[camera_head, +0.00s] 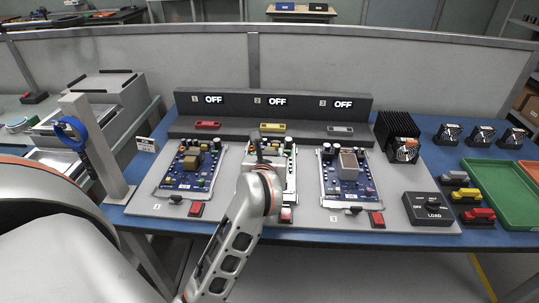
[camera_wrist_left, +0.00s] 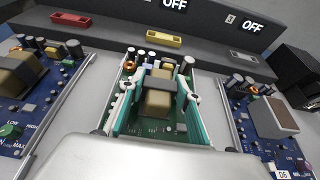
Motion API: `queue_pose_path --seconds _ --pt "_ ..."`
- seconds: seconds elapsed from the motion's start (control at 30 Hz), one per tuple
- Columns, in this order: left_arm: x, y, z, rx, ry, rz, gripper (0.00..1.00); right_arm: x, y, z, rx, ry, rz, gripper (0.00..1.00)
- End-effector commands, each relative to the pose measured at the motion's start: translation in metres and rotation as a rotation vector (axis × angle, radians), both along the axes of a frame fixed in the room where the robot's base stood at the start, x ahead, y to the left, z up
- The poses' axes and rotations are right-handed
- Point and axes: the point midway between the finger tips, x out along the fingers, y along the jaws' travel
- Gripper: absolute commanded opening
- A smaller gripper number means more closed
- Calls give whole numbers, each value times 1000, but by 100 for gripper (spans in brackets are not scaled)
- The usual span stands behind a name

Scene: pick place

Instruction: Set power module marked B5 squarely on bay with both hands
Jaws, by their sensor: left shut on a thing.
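The middle green power module (camera_wrist_left: 150,129) sits in the middle bay, between blue boards in the left and right bays. My left gripper (camera_head: 268,160) is over it in the head view. My gripper and wrist hide much of the module in the head view. I cannot read a B5 mark on it. The right-hand blue module (camera_head: 347,180) carries a small label, perhaps D6 (camera_wrist_left: 283,175). My right gripper is not in view.
The left blue module (camera_head: 190,170) stands in bay 1. Behind the bays, a dark console (camera_head: 330,118) shows OFF on three displays. A LOAD switch box (camera_head: 428,208), black heatsink (camera_head: 397,130) and green tray (camera_head: 505,195) are at the right. A post with a blue ring (camera_head: 95,140) stands left.

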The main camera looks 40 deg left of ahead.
Motion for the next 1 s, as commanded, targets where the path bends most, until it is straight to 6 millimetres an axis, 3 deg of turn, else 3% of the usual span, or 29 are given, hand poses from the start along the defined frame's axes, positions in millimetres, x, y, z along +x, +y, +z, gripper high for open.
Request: queue_pose_path --seconds 0.2,0.23,0.3,0.7,1.0 --pt "0 1 0 4 -6 0 0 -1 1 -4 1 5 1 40" --pt "0 0 -3 0 0 0 38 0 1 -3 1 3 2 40" --pt "0 0 -2 -1 0 0 50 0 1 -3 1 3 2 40" --pt "0 0 4 -1 -3 0 50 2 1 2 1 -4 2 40" --pt "-40 -26 22 -4 -3 -1 50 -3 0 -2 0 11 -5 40"
